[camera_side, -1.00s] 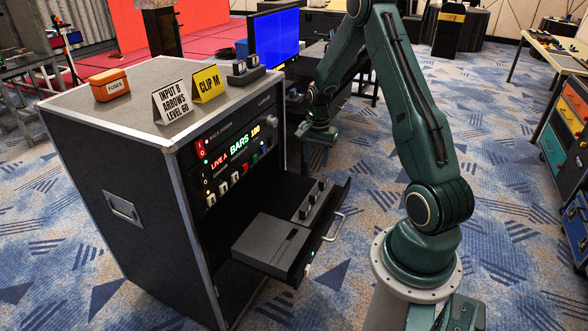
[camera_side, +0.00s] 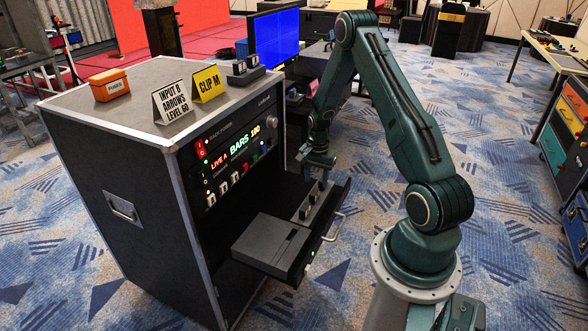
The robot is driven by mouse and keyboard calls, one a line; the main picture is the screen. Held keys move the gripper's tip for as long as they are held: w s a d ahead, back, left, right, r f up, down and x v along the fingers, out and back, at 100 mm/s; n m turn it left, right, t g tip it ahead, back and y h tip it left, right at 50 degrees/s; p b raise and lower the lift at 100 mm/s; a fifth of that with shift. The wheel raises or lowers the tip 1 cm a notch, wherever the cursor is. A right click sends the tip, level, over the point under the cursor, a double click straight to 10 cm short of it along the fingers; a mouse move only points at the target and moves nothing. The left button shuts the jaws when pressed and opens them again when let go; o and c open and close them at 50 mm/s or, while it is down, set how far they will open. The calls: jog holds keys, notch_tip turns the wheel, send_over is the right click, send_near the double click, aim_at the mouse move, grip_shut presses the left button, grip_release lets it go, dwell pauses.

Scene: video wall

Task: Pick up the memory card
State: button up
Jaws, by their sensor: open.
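No memory card can be told apart for certain at this size. A dark holder strip (camera_side: 311,208) with several small upright pieces lies on the pulled-out drawer of the rack case; these pieces may be cards, but I cannot tell. My gripper (camera_side: 318,178) points down just above the far end of this strip. It is open, and I see nothing held in it. Its fingertips partly overlap the far end of the strip in the picture, and whether they touch anything is unclear. A flat dark box with a slot (camera_side: 268,243) lies beside the strip, nearer the camera.
The rack case (camera_side: 105,150) stands left of my arm. On its top are an orange fuse box (camera_side: 109,85), a white sign (camera_side: 171,102), a yellow sign (camera_side: 208,84) and a black block with knobs (camera_side: 245,72). The drawer handle (camera_side: 334,226) sticks out to the right. A blue monitor (camera_side: 275,38) stands behind.

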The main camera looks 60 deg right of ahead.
aim_at(314, 191)
jog(key=shift+f, duration=0.65)
jog(key=shift+w+a+f, duration=0.15)
jog(key=shift+f, duration=2.4)
grip_shut()
